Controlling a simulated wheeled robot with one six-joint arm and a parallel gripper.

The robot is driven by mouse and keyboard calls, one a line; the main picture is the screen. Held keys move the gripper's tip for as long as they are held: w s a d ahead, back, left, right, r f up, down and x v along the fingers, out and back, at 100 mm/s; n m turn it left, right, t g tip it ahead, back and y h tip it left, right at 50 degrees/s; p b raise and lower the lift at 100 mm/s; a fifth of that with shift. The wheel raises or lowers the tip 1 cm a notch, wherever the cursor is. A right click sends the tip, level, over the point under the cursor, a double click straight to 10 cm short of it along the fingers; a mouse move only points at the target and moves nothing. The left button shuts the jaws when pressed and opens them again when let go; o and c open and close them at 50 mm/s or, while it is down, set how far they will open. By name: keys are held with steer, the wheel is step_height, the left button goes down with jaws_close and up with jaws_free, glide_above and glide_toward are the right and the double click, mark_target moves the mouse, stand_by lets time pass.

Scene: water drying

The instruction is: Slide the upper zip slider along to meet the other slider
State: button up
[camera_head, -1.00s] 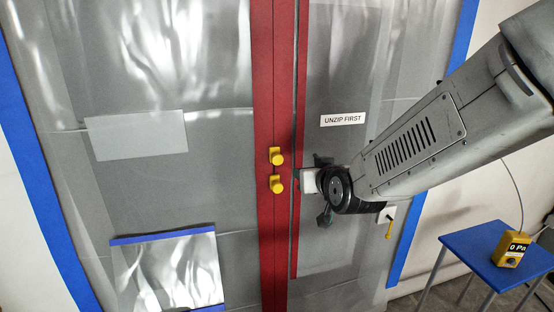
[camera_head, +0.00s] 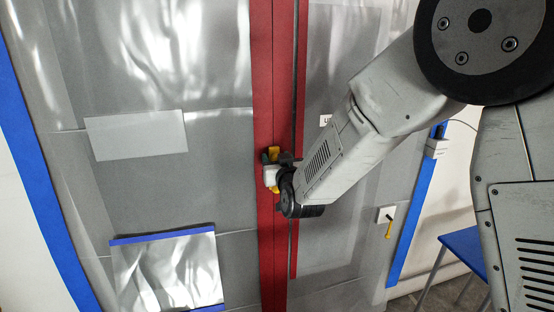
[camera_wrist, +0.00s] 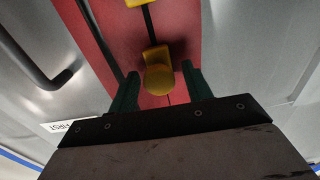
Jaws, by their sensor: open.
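The upper yellow zip slider (camera_wrist: 158,72) is in the wrist view, between the two green fingers of my open gripper (camera_wrist: 158,84), with a gap on each side. The lower yellow slider (camera_wrist: 136,3) is at the top edge of that view. A dark line runs between the sliders on the red zip strip (camera_wrist: 185,20). In the head view my gripper (camera_head: 271,172) is in front of the red strip (camera_head: 266,235) and partly hides both sliders. Yellow of the upper one (camera_head: 272,153) shows above it and of the lower one (camera_head: 276,188) below.
Grey plastic sheeting (camera_head: 200,190) surrounds the strip, edged with blue tape (camera_head: 40,190). A dark bent bar (camera_wrist: 45,75) is left in the wrist view, near a partly hidden label (camera_wrist: 70,127). A blue table (camera_head: 465,250) stands at the lower right.

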steer(key=shift+w, duration=0.1)
jaws_close()
steer(key=shift+f, duration=2.3)
jaws_free()
steer(key=v, duration=0.7)
steer(key=shift+s, duration=0.4)
